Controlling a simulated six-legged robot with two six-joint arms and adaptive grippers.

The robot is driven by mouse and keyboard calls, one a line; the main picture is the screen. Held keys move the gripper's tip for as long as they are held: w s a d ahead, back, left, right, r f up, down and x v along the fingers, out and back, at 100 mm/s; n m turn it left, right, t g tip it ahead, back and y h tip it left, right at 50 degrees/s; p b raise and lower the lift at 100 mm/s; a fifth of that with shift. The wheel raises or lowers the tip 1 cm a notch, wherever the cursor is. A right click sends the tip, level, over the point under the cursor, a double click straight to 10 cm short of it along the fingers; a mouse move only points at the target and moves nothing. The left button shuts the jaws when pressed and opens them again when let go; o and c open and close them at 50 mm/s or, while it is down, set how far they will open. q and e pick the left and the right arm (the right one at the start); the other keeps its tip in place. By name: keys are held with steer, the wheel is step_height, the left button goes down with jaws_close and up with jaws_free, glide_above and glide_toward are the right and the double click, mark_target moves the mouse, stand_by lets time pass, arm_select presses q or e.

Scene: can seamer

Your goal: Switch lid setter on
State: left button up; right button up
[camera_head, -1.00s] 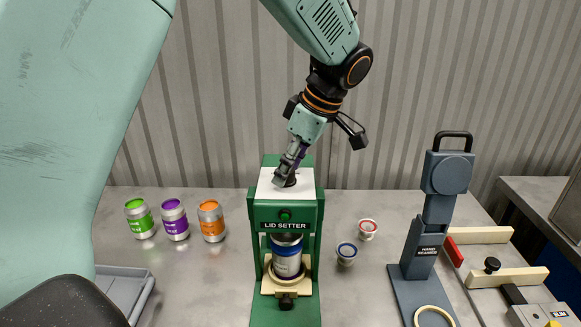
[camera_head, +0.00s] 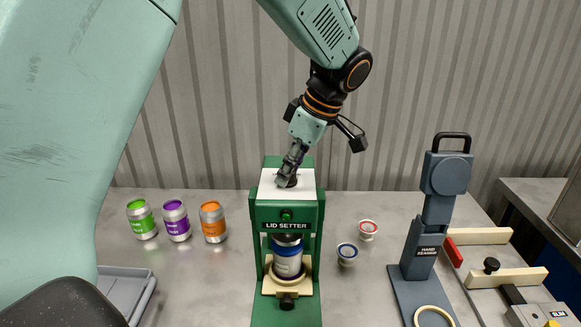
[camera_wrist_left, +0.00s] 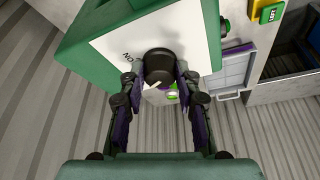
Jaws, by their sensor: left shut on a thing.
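The green lid setter (camera_head: 265,214) stands in the middle of the table, with a white plate (camera_head: 306,184) on its top. A black round knob (camera_head: 292,182) sits on this plate and also shows in the left wrist view (camera_wrist_left: 159,64). The word "ON" is printed beside the knob. My left gripper (camera_head: 287,180) reaches down from above and is shut on the knob, one finger on each side in the wrist view (camera_wrist_left: 160,76). A green lamp or button (camera_head: 286,214) is on the front. A blue-labelled can (camera_head: 287,262) stands inside. My right gripper is out of view.
Green, purple and orange cans (camera_head: 175,221) stand at the left, above a grey tray (camera_head: 118,288). Two small lids or cups (camera_head: 347,254) lie right of the lid setter. The tall hand seamer (camera_head: 428,240) stands further right. A corrugated wall is behind.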

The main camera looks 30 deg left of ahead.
arm_select(q)
steer(key=shift+r+m, duration=0.1)
steer(key=shift+m, duration=0.3)
steer(key=shift+m+t, duration=0.4)
steer(key=shift+m, duration=0.2)
steer(key=m+t, duration=0.1)
steer(key=m, duration=0.1)
steer(key=shift+s+m, duration=0.1)
steer(key=shift+m, duration=0.2)
steer(key=m+t, duration=0.1)
steer(key=m, duration=0.2)
steer(key=shift+s+a+m, duration=0.1)
steer(key=shift+m, duration=0.2)
steer(key=shift+m+t+h, duration=0.8)
steer(key=shift+m, duration=1)
steer(key=o, duration=1.1)
steer(key=shift+s, duration=0.1)
steer(key=shift+o, duration=0.2)
